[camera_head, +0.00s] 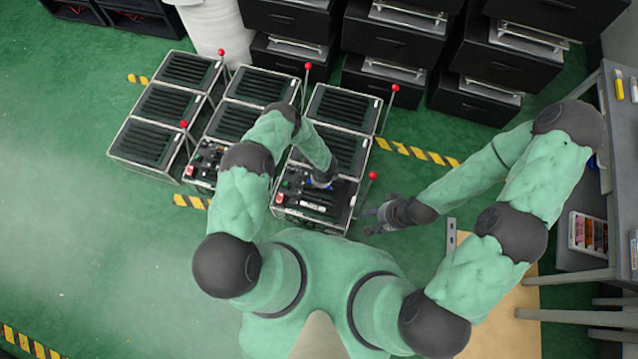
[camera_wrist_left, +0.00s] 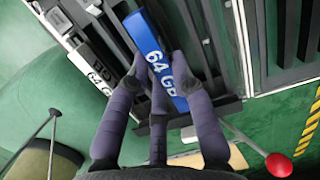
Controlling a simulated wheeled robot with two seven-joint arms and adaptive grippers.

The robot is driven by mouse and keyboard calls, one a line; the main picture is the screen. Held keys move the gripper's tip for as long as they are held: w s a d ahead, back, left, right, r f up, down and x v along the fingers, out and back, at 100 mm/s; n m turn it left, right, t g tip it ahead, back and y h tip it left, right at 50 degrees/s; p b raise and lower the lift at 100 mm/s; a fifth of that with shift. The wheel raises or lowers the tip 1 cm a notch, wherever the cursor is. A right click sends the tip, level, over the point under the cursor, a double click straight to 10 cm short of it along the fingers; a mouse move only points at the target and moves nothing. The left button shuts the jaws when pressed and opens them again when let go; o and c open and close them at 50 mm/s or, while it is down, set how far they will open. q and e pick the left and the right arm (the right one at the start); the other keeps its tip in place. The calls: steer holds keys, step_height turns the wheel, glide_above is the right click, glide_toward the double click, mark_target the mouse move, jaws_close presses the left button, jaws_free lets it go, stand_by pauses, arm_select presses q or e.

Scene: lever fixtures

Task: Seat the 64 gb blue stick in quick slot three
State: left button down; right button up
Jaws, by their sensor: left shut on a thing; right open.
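The blue stick (camera_wrist_left: 143,32), printed "64 GB", is between the fingers of my left gripper (camera_wrist_left: 158,68), which is shut on it. In the head view my left gripper (camera_head: 322,181) is over the front right lever fixture (camera_head: 308,218), and only a sliver of blue shows there. I cannot tell whether the stick touches a slot. A white and black stick (camera_wrist_left: 92,65), also printed "64 GB", lies beside it on the fixture. Slot numbers are not readable. My right gripper (camera_head: 383,215) is open and empty, right of the fixture.
A red-knobbed lever (camera_head: 372,176) stands at the fixture's right side; its knob shows in the wrist view (camera_wrist_left: 278,165). Several slotted black units (camera_head: 345,105) stand behind and left. Black drawers (camera_head: 395,35) line the back. A grey table (camera_head: 615,120) is at the right. Green floor is clear at left.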

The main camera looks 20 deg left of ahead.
arm_select(q)
steer(key=shift+f, duration=1.6)
steer(key=c, duration=1)
jaws_free()
steer(key=shift+w+r, duration=0.1)
steer(key=shift+r, duration=0.45)
steer(key=r, duration=0.3)
steer(key=d+r, duration=0.1)
steer(key=r, duration=0.6)
steer(key=shift+d+r, duration=0.2)
steer(key=shift+r, duration=0.2)
